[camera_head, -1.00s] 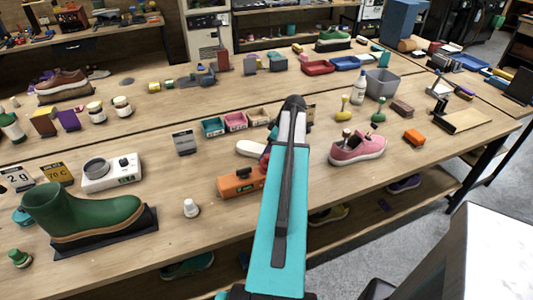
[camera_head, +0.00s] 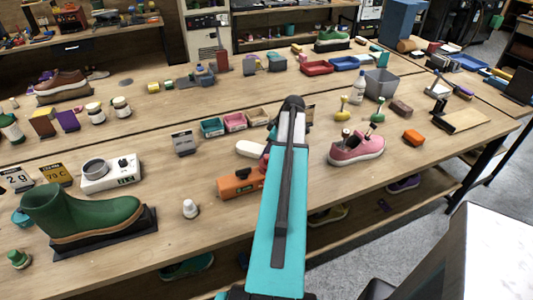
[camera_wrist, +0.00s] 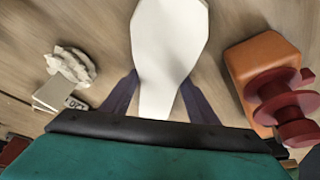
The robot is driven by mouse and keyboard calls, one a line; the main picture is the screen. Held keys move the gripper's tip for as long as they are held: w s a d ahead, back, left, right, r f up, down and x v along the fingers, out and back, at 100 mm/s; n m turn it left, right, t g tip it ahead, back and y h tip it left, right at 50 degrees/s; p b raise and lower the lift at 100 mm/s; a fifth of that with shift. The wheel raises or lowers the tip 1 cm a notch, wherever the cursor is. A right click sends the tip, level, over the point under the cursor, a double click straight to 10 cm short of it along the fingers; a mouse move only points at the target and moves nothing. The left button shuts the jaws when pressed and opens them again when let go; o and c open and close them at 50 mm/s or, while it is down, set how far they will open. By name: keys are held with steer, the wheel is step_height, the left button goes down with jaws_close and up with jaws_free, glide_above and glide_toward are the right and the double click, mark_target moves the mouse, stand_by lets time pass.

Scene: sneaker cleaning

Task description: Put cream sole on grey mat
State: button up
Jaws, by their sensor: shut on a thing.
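The cream sole (camera_wrist: 170,40) is a flat, pale, long piece. In the wrist view it runs from the top edge down between the two dark fingers of my gripper (camera_wrist: 158,88), which is shut on its narrower end. In the head view part of the sole (camera_head: 249,148) shows left of my teal arm, over the front table; the rest, and my fingers, are hidden behind the arm. I cannot tell whether the sole touches the table. I cannot pick out a grey mat with certainty in either view.
An orange block (camera_head: 240,183) stands close left of my arm; it also shows in the wrist view (camera_wrist: 258,60) beside a red spool-like part (camera_wrist: 285,100). A pink sneaker (camera_head: 356,149) stands right of my arm. Small trays (camera_head: 235,121) lie behind the sole.

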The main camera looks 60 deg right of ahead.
steer(key=shift+r, duration=0.1)
step_height(320, 180, up, 10)
steer(key=b, duration=0.2)
stand_by(0.7)
stand_by(0.6)
